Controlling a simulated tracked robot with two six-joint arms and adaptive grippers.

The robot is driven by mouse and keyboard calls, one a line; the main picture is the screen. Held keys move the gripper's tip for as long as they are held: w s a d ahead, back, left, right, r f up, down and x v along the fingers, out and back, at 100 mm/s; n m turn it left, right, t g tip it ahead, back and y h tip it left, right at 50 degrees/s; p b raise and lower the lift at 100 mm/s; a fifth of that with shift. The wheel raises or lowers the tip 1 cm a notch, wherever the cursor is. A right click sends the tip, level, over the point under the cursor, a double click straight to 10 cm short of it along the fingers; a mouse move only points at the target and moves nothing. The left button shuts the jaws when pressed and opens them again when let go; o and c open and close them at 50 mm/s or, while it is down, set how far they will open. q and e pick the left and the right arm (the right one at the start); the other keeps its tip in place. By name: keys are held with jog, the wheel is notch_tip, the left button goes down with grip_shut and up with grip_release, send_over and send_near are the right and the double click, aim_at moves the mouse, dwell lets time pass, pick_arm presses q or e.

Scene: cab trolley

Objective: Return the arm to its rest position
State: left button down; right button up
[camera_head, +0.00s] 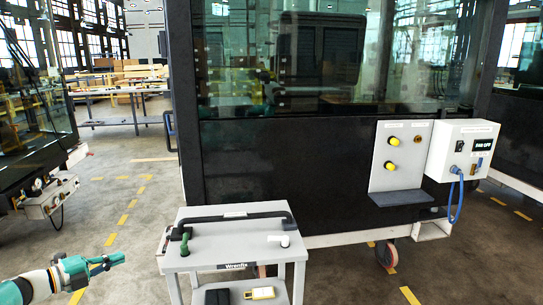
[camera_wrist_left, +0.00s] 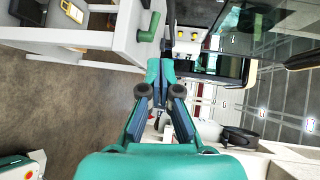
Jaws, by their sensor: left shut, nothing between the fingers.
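My left gripper (camera_head: 112,261) is at the lower left of the head view, in the air to the left of the grey trolley (camera_head: 228,223). It is shut and holds nothing. In the left wrist view its teal fingers (camera_wrist_left: 161,84) come together at the tips with nothing between them. The trolley's side shows beyond them, with a green fitting (camera_wrist_left: 150,28) on it. My right gripper is in neither view.
A dark cab (camera_head: 290,160) with a control panel (camera_head: 398,155) stands behind. Floor left is open.

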pick_arm(q)
jog(key=d+f+n+h+p, duration=0.25)
jog(key=d+n+p, duration=0.55)
jog(key=d, duration=1.6)
jog(key=s+d+f+n+g+y+p, duration=0.1)
jog(key=s+d+f+n+g+y, duration=0.25)
jog(key=s+f+n, duration=0.4)
jog(key=s+d+f+n+g+y, duration=0.25)
jog(key=s+d+f+n, duration=0.2)
jog(key=s+f, duration=0.45)
jog(key=s+a+f+n+g+y, duration=0.1)
jog(key=s+f+n+g, duration=0.1)
jog(key=s, duration=0.8)
jog(key=s+f+n+g+y, duration=0.1)
jog(key=s+f+n+g, duration=0.2)
jog(key=s+n, duration=0.3)
jog(key=s+g, duration=0.1)
jog(key=s, duration=0.3)
jog(key=shift+s+a, duration=0.35)
jog(key=shift+s, duration=0.05)
